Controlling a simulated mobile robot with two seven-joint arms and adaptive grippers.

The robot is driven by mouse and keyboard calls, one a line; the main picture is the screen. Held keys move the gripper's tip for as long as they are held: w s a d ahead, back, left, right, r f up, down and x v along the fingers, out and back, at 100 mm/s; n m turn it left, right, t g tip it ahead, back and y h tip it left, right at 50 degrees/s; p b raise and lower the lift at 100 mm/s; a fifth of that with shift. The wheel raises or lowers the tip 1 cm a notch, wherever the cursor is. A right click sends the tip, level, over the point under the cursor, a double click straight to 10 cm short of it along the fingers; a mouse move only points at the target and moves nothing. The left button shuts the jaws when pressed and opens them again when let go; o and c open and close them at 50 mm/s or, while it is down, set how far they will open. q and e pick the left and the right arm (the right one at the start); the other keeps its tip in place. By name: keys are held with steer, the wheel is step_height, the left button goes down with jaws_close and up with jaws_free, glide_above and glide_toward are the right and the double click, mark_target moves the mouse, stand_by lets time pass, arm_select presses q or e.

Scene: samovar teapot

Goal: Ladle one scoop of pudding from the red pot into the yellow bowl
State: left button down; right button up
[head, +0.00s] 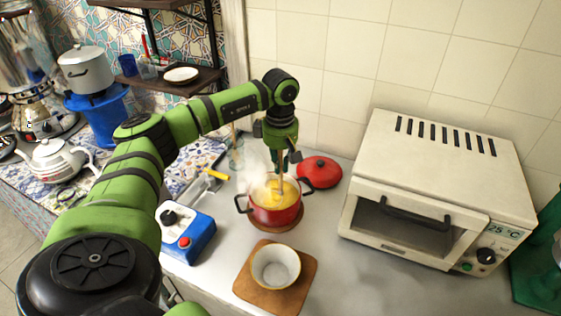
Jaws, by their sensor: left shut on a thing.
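The red pot (273,213) stands on the counter with yellow pudding (267,192) inside and steam rising. My left gripper (281,155) is above the pot, pointing down. It is shut on the ladle (281,178), whose upright handle goes down into the pudding. The ladle's scoop is hidden in the pudding. The pale yellow bowl (275,267) stands in front of the pot on a wooden board (247,287). The inside of the bowl looks white and empty. My right gripper is not in view.
A red lid (319,172) lies right behind the pot. A white toaster oven (438,190) stands to the right. A blue and white box (187,233) is on the left. A glass jar (236,153) is behind the pot. The counter between bowl and oven is clear.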

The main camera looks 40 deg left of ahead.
arm_select(q)
steer(key=shift+r, duration=0.1)
stand_by(0.3)
steer(key=shift+r+p, duration=4.05)
steer(key=shift+r, duration=1.5)
steer(key=shift+f, duration=0.1)
